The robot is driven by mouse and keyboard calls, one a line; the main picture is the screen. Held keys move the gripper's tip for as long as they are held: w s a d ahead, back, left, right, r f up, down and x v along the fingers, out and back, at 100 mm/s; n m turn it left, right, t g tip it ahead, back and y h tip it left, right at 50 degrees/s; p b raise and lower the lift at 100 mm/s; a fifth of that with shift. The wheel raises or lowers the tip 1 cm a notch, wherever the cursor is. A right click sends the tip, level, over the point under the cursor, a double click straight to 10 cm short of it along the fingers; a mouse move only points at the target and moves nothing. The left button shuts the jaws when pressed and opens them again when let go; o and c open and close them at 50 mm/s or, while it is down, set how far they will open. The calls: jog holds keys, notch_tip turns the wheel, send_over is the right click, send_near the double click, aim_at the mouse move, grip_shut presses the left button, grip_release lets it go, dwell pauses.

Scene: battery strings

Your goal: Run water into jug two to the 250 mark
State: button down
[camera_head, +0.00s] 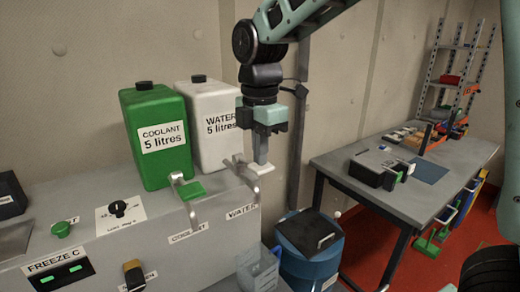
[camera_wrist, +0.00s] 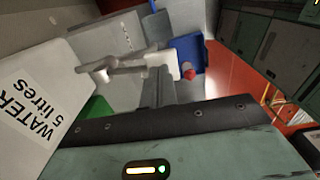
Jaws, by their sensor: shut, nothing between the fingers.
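The water tap (camera_head: 252,181) is a grey spout on the front of the grey cabinet, above a WATER label, with a white lever pad (camera_head: 236,160). A clear jug (camera_head: 257,268) stands below and to the right of the label; its number, marks and water level cannot be read. My gripper (camera_head: 261,160) points down, shut and empty, with its fingertips beside the lever pad; I cannot tell whether they touch. In the wrist view, the closed fingers (camera_wrist: 158,90) are close to the white pad (camera_wrist: 160,64) and the tap (camera_wrist: 112,68).
The coolant tap (camera_head: 186,190) with a green pad is left of the water tap. A green coolant can (camera_head: 157,165) and a white water can (camera_head: 208,150) stand behind. A blue drum (camera_head: 300,262) is at right. A workbench (camera_head: 405,200) stands farther right.

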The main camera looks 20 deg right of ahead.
aim_at(264, 167)
jog(key=f+t+b, duration=0.1)
jog(key=b, duration=0.3)
jog(key=s+f+t+b, duration=0.1)
jog(key=f+b, duration=0.1)
jog(key=b, duration=0.1)
jog(key=shift+s+d+f+t+y+b, duration=0.15)
jog(key=shift+t+y+b, duration=0.15)
jog(key=shift+t+b, duration=0.1)
jog(key=shift+s+f+b, duration=0.15)
jog(key=shift+f+b, duration=0.25)
jog(key=shift+f, duration=0.35)
jog(key=shift+s+f, duration=0.1)
jog(key=shift+s, duration=0.05)
